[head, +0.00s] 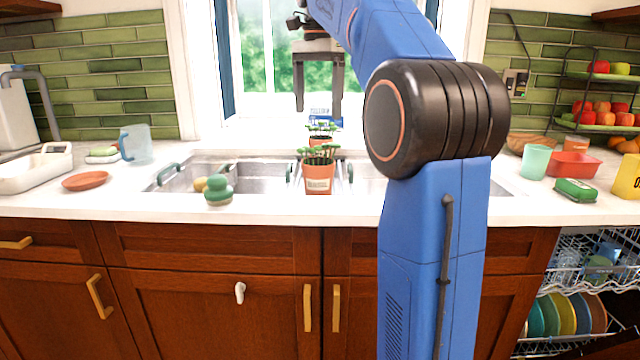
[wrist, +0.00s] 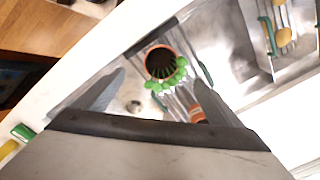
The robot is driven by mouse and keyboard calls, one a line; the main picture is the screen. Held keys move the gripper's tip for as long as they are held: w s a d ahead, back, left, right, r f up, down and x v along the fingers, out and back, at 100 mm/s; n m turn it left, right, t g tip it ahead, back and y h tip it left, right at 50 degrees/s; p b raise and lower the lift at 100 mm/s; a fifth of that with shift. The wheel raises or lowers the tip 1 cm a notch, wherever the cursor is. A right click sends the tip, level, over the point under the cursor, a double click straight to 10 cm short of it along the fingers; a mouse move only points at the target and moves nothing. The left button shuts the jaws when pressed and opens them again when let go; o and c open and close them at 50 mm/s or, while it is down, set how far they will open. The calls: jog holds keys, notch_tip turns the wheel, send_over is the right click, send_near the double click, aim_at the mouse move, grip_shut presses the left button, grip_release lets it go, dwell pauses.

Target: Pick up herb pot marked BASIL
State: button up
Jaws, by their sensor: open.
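Two terracotta herb pots with green leaves stand at the sink's middle. The front pot (head: 318,185) is upright near the counter's front edge, with small lettering I cannot read. The rear pot (head: 321,139) stands behind it, partly hidden by its leaves. I cannot tell which is marked BASIL. My gripper (head: 318,110) is open and empty, pointing down above and behind the front pot, apart from both. In the wrist view the front pot's dark soil (wrist: 160,62) shows between and beyond my fingers, and the rear pot (wrist: 197,113) is close to one finger.
The double sink (head: 180,178) lies around the pots. A green stacked object (head: 218,190) stands left at the front edge. A terracotta saucer (head: 86,181) is farther left. A mint cup (head: 535,162) and green box (head: 575,190) are at right. The open dishwasher rack (head: 590,265) is lower right.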

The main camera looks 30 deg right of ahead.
aim_at(318, 164)
jog(key=shift+m, duration=0.3)
jog(key=f, duration=1.6)
jog(key=shift+w+d+f, duration=0.4)
jog(key=c, duration=1.4)
jog(key=shift+r, duration=0.15)
